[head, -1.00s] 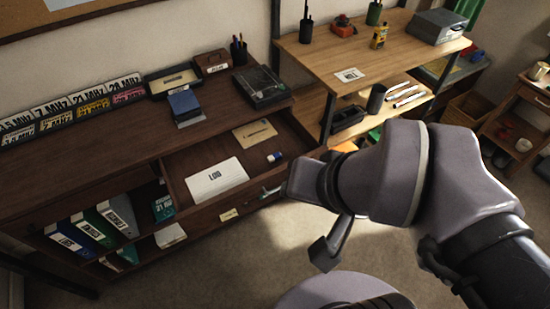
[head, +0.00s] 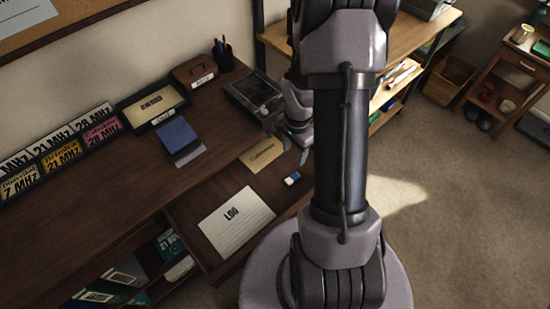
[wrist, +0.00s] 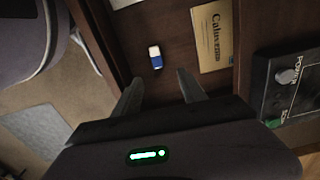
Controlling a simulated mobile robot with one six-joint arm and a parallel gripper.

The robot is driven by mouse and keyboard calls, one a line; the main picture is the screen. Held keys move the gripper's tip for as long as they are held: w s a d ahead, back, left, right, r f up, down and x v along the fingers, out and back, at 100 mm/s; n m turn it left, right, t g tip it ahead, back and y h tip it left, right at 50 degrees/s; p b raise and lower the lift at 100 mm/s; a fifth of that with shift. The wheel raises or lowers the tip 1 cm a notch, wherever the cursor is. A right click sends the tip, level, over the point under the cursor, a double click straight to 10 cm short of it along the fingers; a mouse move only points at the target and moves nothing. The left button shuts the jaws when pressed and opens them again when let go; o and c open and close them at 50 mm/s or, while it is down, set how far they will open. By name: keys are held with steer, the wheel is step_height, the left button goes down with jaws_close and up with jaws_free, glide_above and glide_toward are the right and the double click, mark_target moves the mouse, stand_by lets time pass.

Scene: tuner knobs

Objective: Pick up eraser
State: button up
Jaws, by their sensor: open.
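The eraser (head: 292,179) is small, white and blue, and lies flat in the open drawer (head: 200,226). It also shows in the wrist view (wrist: 155,57), ahead of my fingers and roughly between their lines. My gripper (wrist: 160,84) is open and empty, with its two dark fingertips apart and short of the eraser in the picture. In the head view my gripper (head: 290,145) is partly hidden behind my own arm, above the drawer's far end.
A tan envelope (wrist: 212,35) lies in the drawer beside the eraser. A white log book (head: 238,221) lies nearer the front. A dark device with knobs (head: 253,93) stands on the desk beside the drawer. A blue box (head: 178,135) stands farther left.

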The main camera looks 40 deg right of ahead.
steer(key=b, duration=0.2)
glide_above(292, 178)
steer(key=f, duration=0.8)
steer(key=shift+w+d, duration=0.2)
steer(key=shift+w, duration=0.05)
steer(key=f+b, duration=0.1)
steer(key=f, duration=0.1)
steer(key=f+b, duration=0.2)
steer(key=f, duration=0.1)
steer(key=shift+s+a+f, duration=0.2)
steer(key=shift+s+f, duration=0.15)
steer(key=shift+s, duration=0.05)
steer(key=shift+f, duration=0.25)
steer(key=shift+r, duration=0.2)
steer(key=shift+c, duration=0.4)
jaws_close()
